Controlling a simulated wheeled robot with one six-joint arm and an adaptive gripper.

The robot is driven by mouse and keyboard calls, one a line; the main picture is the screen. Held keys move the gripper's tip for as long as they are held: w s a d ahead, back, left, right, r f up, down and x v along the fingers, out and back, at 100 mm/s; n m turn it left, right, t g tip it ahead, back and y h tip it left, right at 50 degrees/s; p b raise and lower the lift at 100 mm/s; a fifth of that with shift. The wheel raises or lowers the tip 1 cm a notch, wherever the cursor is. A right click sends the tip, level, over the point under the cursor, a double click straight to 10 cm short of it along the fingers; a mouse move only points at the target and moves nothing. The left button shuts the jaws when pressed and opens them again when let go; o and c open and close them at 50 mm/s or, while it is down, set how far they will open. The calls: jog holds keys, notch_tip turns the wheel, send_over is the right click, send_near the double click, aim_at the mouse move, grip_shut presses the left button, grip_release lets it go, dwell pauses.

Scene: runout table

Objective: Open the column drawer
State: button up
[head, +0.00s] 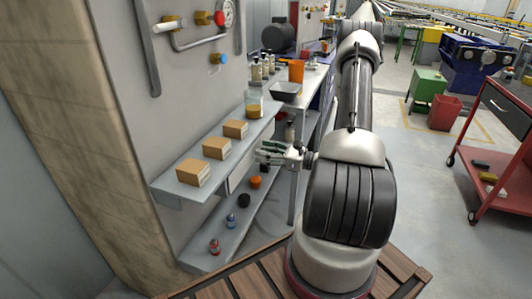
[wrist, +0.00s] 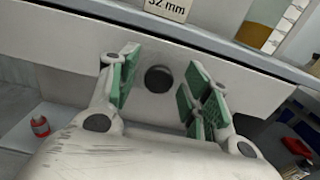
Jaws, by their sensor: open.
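The column drawer (wrist: 60,45) shows in the wrist view as a pale grey front panel under a shelf edge, with a round dark knob (wrist: 158,79). In the head view a pale drawer front (head: 240,177) hangs under the upper shelf, partly hidden by my gripper. The drawer looks shut. My gripper (head: 272,153) is open in front of it. In the wrist view its green-padded fingers (wrist: 162,84) stand apart to the left and right of the knob. No contact shows, and I cannot tell how far the fingertips are from the panel.
Cardboard boxes (head: 194,172) and a jar (head: 254,106) stand on the upper shelf (head: 170,187). The lower shelf (head: 222,240) holds small bottles (head: 214,247) and dark and orange round items. A workbench is behind; a red cart (head: 497,205) stands at right, with open floor between.

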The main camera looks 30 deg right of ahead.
grip_shut()
jog(key=v, duration=1.3)
jog(key=shift+s+d, duration=0.15)
jog(key=shift+s, duration=0.05)
grip_release()
jog(key=v, duration=1.2)
